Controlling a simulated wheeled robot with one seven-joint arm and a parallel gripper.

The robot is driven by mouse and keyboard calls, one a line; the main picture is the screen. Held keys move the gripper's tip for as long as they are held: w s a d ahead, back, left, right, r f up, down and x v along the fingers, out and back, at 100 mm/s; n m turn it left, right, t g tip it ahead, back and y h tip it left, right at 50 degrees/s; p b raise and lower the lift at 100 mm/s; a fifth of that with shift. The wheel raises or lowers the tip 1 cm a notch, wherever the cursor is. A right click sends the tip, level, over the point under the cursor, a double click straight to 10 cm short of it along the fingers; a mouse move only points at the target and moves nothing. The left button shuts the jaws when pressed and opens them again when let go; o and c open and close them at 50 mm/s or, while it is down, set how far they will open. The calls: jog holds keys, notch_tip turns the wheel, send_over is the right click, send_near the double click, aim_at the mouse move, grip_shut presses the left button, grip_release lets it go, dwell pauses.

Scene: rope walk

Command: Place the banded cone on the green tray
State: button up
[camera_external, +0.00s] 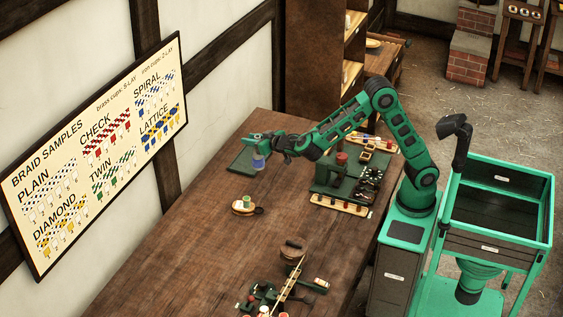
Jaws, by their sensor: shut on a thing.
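My gripper (259,149) is at the far end of the table, with the arm stretched out to the left. It is shut on a small blue piece with a pale upper part, which looks like the banded cone (259,163). The cone hangs roughly upright below the jaws; its top is partly hidden by them. The green tray (239,163) lies flat on the table, just behind and left of the cone. The cone shows over the tray's right part. I cannot tell whether it touches the tray.
A dark green rack (328,181) and trays of small parts lie to the right. More tools (262,298) lie at the front. The table's left side is clear.

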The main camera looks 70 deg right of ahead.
jog(key=w+d+m+g+h, duration=0.1)
jog(key=w+d+m+h, duration=0.1)
jog(key=w+d, duration=0.45)
jog(key=w+d+f, duration=0.5)
jog(key=d+f, duration=0.5)
jog(key=f, duration=0.1)
jog(key=shift+w, duration=0.15)
jog(key=shift+a, duration=0.1)
jog(key=o, duration=1)
